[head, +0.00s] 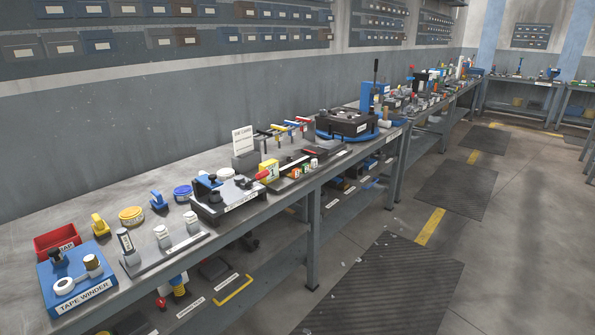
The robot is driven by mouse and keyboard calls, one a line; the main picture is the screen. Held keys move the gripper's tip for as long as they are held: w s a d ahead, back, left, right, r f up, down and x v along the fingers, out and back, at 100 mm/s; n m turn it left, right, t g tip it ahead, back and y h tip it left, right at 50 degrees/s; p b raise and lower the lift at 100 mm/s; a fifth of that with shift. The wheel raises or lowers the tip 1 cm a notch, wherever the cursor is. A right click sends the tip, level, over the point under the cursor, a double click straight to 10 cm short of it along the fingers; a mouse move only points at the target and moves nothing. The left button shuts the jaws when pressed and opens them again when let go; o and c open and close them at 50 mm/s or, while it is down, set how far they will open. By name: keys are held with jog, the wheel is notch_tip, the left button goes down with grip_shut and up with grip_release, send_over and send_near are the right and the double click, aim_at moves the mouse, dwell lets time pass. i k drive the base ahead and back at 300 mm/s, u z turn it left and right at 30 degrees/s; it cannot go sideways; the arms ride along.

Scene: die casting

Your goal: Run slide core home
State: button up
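No part is clearly marked as the slide core, and I cannot tell which one it is. On the long grey bench (268,208) stands a black fixture (215,212) with pale metal parts, dark knobs and a lever with a red grip (262,175). Its front label is too small to read. Further back on the bench is a black block (350,121) with knobs on a blue round base (322,134). A blue upright (372,97) with a black lever stands behind it. My gripper is not in view.
A blue tape winder (84,299), a red bin (57,241) and a rack of bottles (163,250) fill the near left. Coloured T-handles (283,130) stand mid-bench. Shelves run below. The floor to the right is clear, with dark mats (385,287).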

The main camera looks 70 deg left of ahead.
aim_at(332, 145)
jog(key=i, duration=1.2)
jog(key=u, duration=2.85)
